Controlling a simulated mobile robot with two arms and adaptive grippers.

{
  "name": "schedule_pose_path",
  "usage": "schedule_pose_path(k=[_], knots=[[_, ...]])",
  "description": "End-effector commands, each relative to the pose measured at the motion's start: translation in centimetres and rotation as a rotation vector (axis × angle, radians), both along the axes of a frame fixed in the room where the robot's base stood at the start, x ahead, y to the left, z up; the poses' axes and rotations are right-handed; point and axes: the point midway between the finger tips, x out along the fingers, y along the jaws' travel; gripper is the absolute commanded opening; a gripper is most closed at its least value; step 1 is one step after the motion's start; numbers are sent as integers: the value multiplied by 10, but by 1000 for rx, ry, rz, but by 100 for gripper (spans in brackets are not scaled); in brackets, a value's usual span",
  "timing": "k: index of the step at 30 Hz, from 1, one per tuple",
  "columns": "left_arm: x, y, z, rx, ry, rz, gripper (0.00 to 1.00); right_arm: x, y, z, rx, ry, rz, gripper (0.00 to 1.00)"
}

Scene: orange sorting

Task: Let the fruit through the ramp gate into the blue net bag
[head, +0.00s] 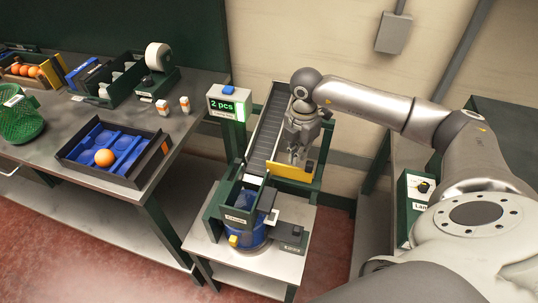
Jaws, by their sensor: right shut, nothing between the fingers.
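The ramp (264,138), a dark roller slope in a green frame, runs down toward the front; no fruit shows on its visible part. My right gripper (296,157) is shut and empty at the ramp's right side, just above a yellow panel (291,173). It hides part of the ramp's right edge. At the ramp's lower end is a green chute frame (229,207); I cannot tell whether the gate there is open. The blue net bag (252,238) is below it, partly hidden, its contents unclear. My left gripper is out of view.
A display (229,104) reads "2 pcs" beside the ramp. On the left table, one orange (105,158) lies in a blue-lined tray (81,174). More oranges (32,71) sit in a box behind. A green net bag (20,126) stands at the left edge.

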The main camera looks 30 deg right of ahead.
Motion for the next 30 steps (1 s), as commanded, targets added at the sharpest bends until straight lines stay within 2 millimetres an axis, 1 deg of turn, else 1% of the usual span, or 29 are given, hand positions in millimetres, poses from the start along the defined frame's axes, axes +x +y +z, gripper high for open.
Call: schedule_pose_path(k=[1, 14, 30], knots=[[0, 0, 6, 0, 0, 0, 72, 0, 0, 8, 0, -1, 0, 0], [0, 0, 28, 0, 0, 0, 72, 1, 0, 41, 0, -3, 0, 0], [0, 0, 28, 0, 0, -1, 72, 1, 0, 42, 0, -3, 0, 0]])
